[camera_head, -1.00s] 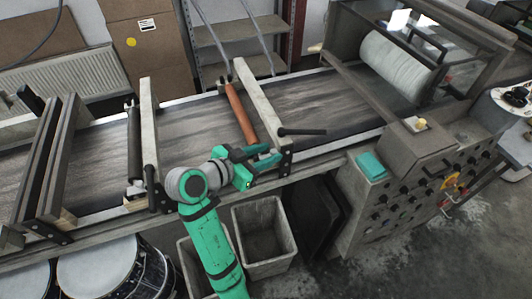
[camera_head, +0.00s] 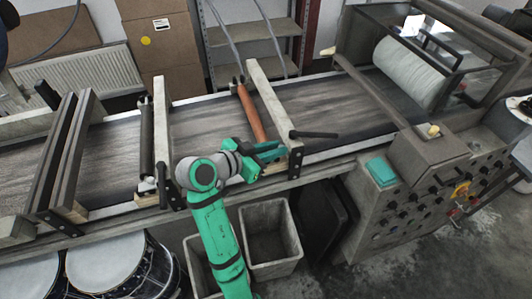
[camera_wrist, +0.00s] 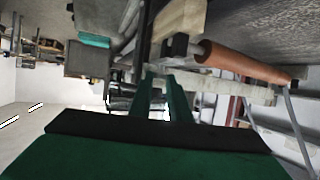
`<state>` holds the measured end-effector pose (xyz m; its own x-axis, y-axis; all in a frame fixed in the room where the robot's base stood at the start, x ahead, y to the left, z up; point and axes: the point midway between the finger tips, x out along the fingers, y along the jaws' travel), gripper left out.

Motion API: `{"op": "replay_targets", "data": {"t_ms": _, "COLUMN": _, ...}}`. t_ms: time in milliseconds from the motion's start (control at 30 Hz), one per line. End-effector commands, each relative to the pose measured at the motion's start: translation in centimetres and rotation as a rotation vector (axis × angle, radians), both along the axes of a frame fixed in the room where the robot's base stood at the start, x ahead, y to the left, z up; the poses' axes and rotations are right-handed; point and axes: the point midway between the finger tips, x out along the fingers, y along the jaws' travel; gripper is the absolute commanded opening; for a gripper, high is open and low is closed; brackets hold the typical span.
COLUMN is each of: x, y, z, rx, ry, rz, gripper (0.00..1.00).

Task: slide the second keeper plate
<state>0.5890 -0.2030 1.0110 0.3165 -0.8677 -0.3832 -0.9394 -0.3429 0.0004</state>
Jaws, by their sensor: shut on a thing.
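The orange-brown roller (camera_head: 251,112) lies across the conveyor beside a pale crossbar (camera_head: 268,105). It also shows in the wrist view (camera_wrist: 240,62). My gripper (camera_head: 278,150) is at the near end of this roller, close to the dark bracket (camera_head: 296,160) on the conveyor's near rail. Its two green fingers show close together in the wrist view (camera_wrist: 160,88). The jaws are shut on a small part there, apparently the keeper plate, which the fingers mostly hide. I cannot make out its outline or how far it has slid.
A dark lever (camera_head: 318,134) sticks out right of the bracket. A second, dark roller (camera_head: 147,140) lies across the belt to the left. Grey bins (camera_head: 270,240) stand below the rail. A control cabinet (camera_head: 400,190) is at the right.

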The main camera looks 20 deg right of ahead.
Motion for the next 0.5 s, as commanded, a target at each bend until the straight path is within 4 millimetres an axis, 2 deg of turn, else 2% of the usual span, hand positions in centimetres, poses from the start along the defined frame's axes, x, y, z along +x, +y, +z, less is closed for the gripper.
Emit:
{"op": "replay_targets", "data": {"t_ms": 300, "x": 0.36, "y": -0.25, "z": 0.13, "rx": -0.002, "ry": -0.004, "rz": 0.003, "gripper": 0.0}}
{"op": "replay_targets", "data": {"t_ms": 333, "x": 0.36, "y": -0.25, "z": 0.13, "rx": -0.002, "ry": -0.004, "rz": 0.003, "gripper": 0.24}}
{"op": "replay_targets", "data": {"t_ms": 367, "x": 0.34, "y": -0.26, "z": 0.13, "rx": -0.002, "ry": -0.004, "rz": 0.002, "gripper": 0.31}}
{"op": "replay_targets", "data": {"t_ms": 500, "x": 0.26, "y": -0.28, "z": 0.09, "rx": -0.001, "ry": -0.003, "rz": 0.0, "gripper": 0.34}}
